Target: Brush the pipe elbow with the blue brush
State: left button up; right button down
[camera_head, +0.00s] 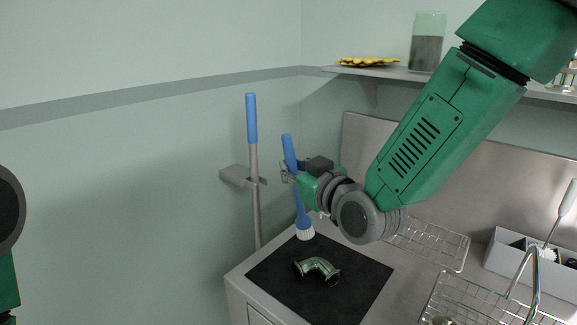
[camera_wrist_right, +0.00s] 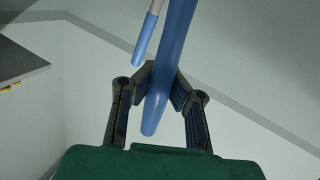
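The blue brush (camera_head: 303,222) is nearly upright in the head view, white bristles down, above the back of the black mat. My right gripper (camera_head: 291,171) is shut on its handle. In the right wrist view the blue handle (camera_wrist_right: 157,108) passes between the fingertips (camera_wrist_right: 163,82), which close on it from both sides. The pipe elbow (camera_head: 317,270), a shiny greenish metal bend, lies on the black mat (camera_head: 350,297), just in front of and below the bristles, apart from them. My left gripper is out of view; only part of my left arm shows at the left edge.
A long blue-handled pole (camera_head: 252,120) stands in a grey wall holder (camera_head: 235,175) left of the brush. Wire racks (camera_head: 436,246) and a grey bin (camera_head: 505,258) with a brush stand right. A shelf (camera_head: 385,72) holds a jar (camera_head: 428,45) and a yellow item (camera_head: 367,62).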

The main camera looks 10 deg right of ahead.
jog(key=s+d+r+m+p, duration=0.2)
jog(key=d+p, duration=0.6)
jog(key=d, duration=0.1)
notch_tip(320, 180, down, 6)
jog(key=b, duration=0.3)
jog(key=shift+s+d+f+t, duration=0.25)
jog(key=shift+s+d+t, duration=0.05)
jog(key=shift+s, duration=0.05)
jog(key=shift+a, duration=0.2)
jog(key=shift+f+b, duration=1.2)
jog(key=shift+f, duration=0.05)
